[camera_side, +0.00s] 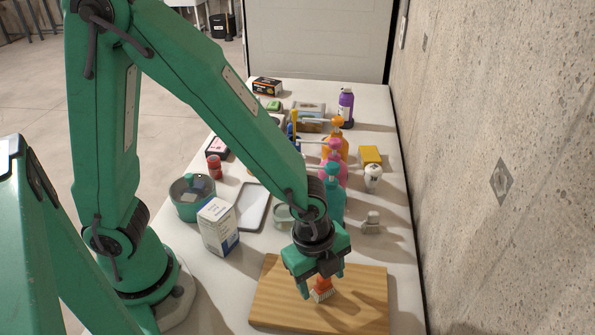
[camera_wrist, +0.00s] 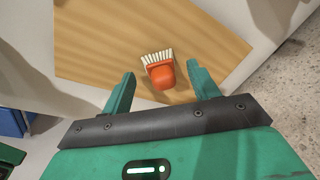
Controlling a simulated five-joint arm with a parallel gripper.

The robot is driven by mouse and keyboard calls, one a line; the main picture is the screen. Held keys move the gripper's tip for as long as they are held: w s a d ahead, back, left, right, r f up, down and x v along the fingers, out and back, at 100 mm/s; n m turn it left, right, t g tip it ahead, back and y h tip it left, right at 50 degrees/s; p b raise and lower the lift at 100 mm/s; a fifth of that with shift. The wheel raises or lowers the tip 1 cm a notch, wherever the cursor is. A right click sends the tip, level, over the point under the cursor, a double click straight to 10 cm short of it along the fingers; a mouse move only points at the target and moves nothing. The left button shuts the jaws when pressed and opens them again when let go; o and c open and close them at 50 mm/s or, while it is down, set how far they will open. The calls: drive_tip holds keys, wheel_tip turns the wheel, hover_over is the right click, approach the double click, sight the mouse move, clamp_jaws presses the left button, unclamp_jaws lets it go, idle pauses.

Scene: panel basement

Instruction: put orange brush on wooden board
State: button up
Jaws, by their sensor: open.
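The orange brush (camera_side: 323,287) has an orange body and pale bristles. It rests on the wooden board (camera_side: 365,300), near the board's middle in the side view. In the wrist view the orange brush (camera_wrist: 160,73) lies on the wooden board (camera_wrist: 100,45) with its bristles pointing away from my gripper. My gripper (camera_side: 318,285) is just above the board at the brush. In the wrist view the fingers of my gripper (camera_wrist: 162,85) stand open on either side of the brush, with visible gaps. My gripper partly hides the brush in the side view.
A white and blue box (camera_side: 218,226), a green pot (camera_side: 192,197) and a grey tray (camera_side: 253,206) stand behind the board to the left. Several spray bottles, including a teal one (camera_side: 333,200), stand behind it. A concrete wall (camera_side: 500,150) runs along the right.

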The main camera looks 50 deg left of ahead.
sight(312, 287)
wheel_tip(312, 287, up, 10)
drive_tip(key=s, duration=0.1)
drive_tip(key=shift+a+r, duration=0.2)
drive_tip(key=shift+a, duration=0.25)
drive_tip(key=shift+s+a, duration=0.1)
idle(0.6)
drive_tip(key=s+a+r+n+t, duration=0.2)
drive_tip(key=a+r+n, duration=0.3)
drive_tip(key=a+n, duration=0.4)
drive_tip(key=s+a+r+n+t+y, duration=0.1)
drive_tip(key=a+r+n+t, duration=0.1)
drive_tip(key=a+r+n, duration=0.3)
drive_tip(key=a+n, duration=0.4)
drive_tip(key=n, duration=0.1)
drive_tip(key=shift+s, duration=0.4)
